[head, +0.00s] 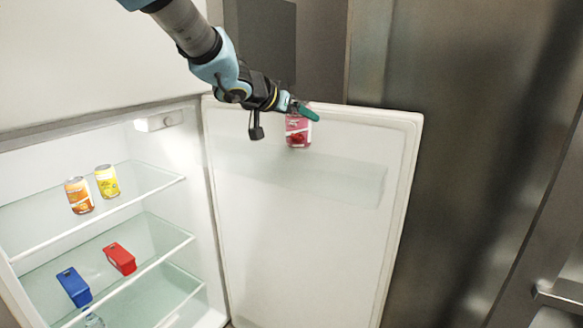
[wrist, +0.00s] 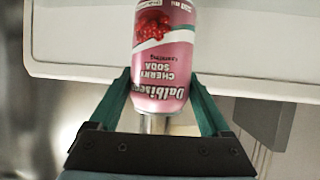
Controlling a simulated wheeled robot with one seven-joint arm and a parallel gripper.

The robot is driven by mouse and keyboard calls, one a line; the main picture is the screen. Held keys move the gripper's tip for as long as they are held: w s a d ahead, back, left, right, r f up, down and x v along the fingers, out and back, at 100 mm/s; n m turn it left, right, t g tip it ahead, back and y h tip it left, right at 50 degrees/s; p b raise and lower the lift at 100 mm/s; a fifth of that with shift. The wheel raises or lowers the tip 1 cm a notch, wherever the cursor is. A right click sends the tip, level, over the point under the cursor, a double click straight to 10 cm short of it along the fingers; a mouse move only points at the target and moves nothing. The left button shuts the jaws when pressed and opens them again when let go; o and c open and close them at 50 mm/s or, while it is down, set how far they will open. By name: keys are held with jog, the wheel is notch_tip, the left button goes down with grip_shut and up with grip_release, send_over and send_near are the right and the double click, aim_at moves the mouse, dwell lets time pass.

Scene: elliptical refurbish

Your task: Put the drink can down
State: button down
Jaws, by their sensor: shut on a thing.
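The drink can (head: 298,132) is a pink cherry soda can. In the head view it hangs at the upper part of the open fridge door (head: 300,230), in front of the door's inner side. My gripper (head: 302,112) is at the can's top end. In the wrist view the can (wrist: 164,58) stands between the two green fingers of my gripper (wrist: 163,88), its lettering upside down in that picture. The fingers press on the can's sides near one end. I cannot tell whether the can touches the door or its shelf.
The open fridge at left has glass shelves. An orange can (head: 79,195) and a yellow can (head: 107,181) stand on the upper shelf (head: 150,182). The upper shelf's right part is clear.

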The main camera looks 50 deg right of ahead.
notch_tip(320, 180, down, 9)
jog(key=shift+d+f+b, duration=0.1)
jog(key=shift+f+b, duration=0.1)
jog(key=shift+b, duration=0.65)
grip_release()
jog(key=v, duration=1.2)
jog(key=shift+b, duration=0.4)
